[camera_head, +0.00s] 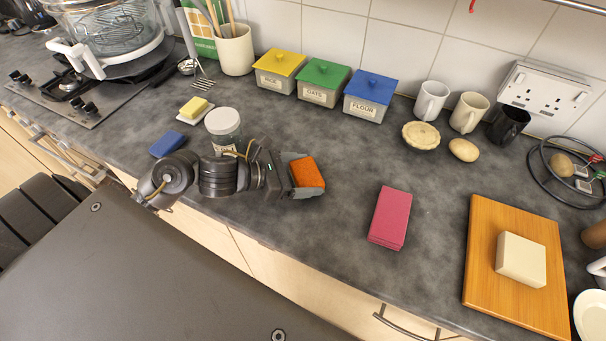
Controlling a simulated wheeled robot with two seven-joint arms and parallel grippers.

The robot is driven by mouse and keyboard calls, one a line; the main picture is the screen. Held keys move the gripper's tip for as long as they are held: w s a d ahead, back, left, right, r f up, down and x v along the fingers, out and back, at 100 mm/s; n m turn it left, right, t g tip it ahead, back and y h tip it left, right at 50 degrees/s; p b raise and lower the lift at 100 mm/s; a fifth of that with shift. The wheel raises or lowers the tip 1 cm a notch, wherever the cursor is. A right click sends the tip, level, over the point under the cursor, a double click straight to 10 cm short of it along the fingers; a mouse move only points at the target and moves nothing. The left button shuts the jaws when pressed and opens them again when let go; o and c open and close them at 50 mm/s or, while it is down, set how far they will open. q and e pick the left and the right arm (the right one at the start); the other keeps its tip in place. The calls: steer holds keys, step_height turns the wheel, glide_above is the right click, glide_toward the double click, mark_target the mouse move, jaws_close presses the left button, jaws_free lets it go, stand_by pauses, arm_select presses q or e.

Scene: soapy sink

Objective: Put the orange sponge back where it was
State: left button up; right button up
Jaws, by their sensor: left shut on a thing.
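The orange sponge (307,172) is a small orange block near the middle of the grey worktop. My left gripper (304,176) is shut on it, with dark fingers around its sides. I cannot tell whether the sponge touches the worktop. A pink block (391,217) lies flat to the right of the gripper. A blue block (167,143) lies to the left, behind my left arm. A yellow block (193,107) rests on a small white dish. My right gripper is not in view.
A lidded jar (223,127) stands close behind my left arm. Yellow, green and blue-lidded boxes (320,83) line the wall. Mugs (431,101), a pie (421,136) and a wooden board (484,279) with a white block are to the right. Worktop around the pink block is clear.

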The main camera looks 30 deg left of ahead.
arm_select(q)
steer(key=shift+f, duration=0.4)
steer(key=shift+f, duration=0.1)
steer(key=shift+f+b, duration=0.1)
steer(key=shift+b, duration=0.2)
steer(key=o, duration=0.8)
